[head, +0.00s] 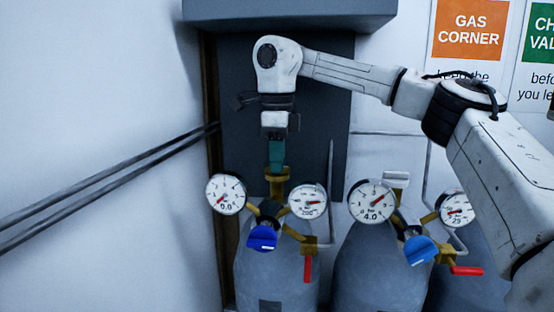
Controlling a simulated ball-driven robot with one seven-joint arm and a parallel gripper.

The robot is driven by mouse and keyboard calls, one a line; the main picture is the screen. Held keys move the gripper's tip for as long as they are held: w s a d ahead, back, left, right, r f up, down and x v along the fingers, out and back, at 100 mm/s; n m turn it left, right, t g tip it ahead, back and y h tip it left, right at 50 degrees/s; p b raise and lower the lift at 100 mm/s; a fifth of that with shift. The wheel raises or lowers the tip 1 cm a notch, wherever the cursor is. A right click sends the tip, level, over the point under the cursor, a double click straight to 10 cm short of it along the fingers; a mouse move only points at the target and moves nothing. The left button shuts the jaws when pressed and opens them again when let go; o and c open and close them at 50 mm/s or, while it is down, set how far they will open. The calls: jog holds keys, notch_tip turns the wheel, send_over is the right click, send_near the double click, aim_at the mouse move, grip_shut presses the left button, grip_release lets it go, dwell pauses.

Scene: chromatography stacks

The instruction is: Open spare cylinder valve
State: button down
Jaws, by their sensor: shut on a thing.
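The left grey cylinder (277,270) stands upright with a brass valve (279,184) on top. My gripper (276,165) points straight down over this valve, its teal fingers shut on the valve's top. The fingers hide the part they hold, so I cannot tell how far it is turned. The left cylinder's left gauge (226,194) reads 0.0; its right gauge (308,201) shows about 200. Below are a blue regulator knob (262,238) and a red lever (308,269) that hangs down.
A second grey cylinder (375,265) stands close on the right. It has a pale valve handle (396,180), a gauge at 4.0 (372,201), another gauge near 29 (457,208), a blue knob (420,249) and a sideways red lever (466,270). A dark panel (235,110) is behind.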

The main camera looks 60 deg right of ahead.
dwell(0.4)
jog(key=c, duration=1.2)
grip_release()
notch_tip(320, 180, up, 11)
jog(key=shift+f+b, duration=0.1)
jog(key=shift+b, duration=0.65)
